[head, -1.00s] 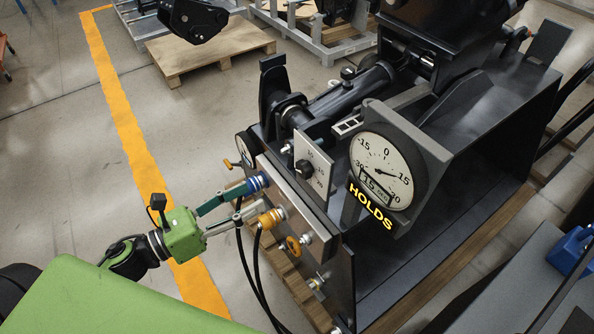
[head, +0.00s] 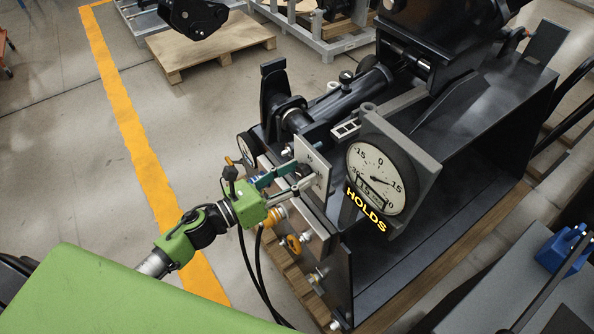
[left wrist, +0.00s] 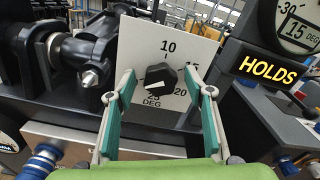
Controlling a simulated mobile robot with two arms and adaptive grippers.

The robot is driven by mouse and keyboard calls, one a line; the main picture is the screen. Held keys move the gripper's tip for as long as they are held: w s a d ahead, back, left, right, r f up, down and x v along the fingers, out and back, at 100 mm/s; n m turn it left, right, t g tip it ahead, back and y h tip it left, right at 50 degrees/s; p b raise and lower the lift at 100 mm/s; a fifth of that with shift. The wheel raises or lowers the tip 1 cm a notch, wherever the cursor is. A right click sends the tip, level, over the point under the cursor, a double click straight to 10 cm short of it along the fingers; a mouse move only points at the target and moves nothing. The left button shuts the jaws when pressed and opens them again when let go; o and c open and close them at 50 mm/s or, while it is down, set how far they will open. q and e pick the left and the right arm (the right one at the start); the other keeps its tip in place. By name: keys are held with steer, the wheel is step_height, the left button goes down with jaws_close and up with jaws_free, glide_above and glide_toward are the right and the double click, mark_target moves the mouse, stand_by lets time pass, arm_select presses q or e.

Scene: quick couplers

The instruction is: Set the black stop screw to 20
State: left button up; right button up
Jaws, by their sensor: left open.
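The black stop screw (left wrist: 160,77) is a faceted knob with a white mark, on a pale dial plate (left wrist: 188,52) marked 10, 15, 20 and 25 DEG. The white mark points to the lower left in the left wrist view. My left gripper (left wrist: 159,90) is open, its teal-and-grey fingers reaching toward the plate, one on each side of the knob. I cannot tell if they touch it. In the head view, the left gripper (head: 294,176) is at the dial plate (head: 317,164) and partly covers the knob. My right gripper is not in view.
A round gauge (head: 381,170) right of the plate shows 15 in its window, above a lit HOLDS sign (head: 365,209). Blue (left wrist: 38,163) and orange (head: 272,217) couplers with black hoses sit below. A black cylinder (head: 345,105) lies behind the plate.

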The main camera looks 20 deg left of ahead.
arm_select(q)
steer(key=shift+w+d, duration=0.1)
steer(key=c, duration=1.1)
